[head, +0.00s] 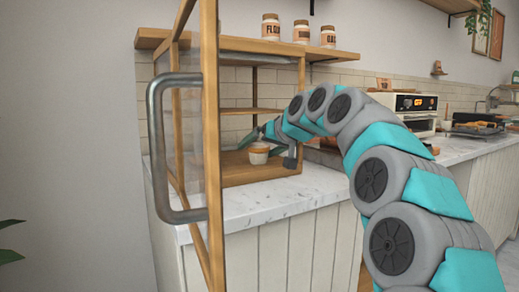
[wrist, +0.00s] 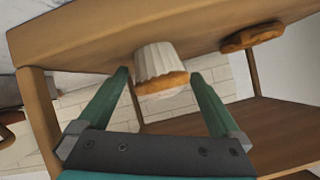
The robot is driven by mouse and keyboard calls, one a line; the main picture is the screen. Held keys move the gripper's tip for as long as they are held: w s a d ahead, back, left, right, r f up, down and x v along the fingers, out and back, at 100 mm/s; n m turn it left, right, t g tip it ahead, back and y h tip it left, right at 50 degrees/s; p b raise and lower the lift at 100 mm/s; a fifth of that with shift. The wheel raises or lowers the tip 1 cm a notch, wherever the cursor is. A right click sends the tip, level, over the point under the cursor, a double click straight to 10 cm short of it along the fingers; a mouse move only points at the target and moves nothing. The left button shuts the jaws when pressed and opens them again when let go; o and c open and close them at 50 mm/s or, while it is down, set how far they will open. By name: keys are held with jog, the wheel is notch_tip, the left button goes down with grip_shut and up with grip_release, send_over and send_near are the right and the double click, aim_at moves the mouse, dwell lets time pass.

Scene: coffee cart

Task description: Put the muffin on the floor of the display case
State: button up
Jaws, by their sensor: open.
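The muffin (head: 258,154), in a pale paper cup with a brown top, appears to stand upright on the wooden floor (head: 240,176) of the display case. My gripper (head: 270,148) reaches into the case from the right and is open. The wrist view is turned upside down. There the muffin (wrist: 158,70) lies between the two spread green fingers of my gripper (wrist: 160,76), with a gap on each side. Its cup base meets the case floor (wrist: 95,38).
A brown ring-shaped pastry (wrist: 252,37) lies on the case floor beside the muffin. The case door stands open, with its grey handle (head: 157,150) at the left. A middle shelf (head: 250,111) is above my gripper. A toaster oven (head: 408,103) stands on the counter at right.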

jog(key=shift+s+d+r, duration=0.1)
jog(key=shift+r, duration=0.05)
jog(key=v, duration=1.1)
jog(key=shift+s+d+r, duration=0.2)
jog(key=shift+s, duration=0.05)
jog(key=shift+f, duration=0.1)
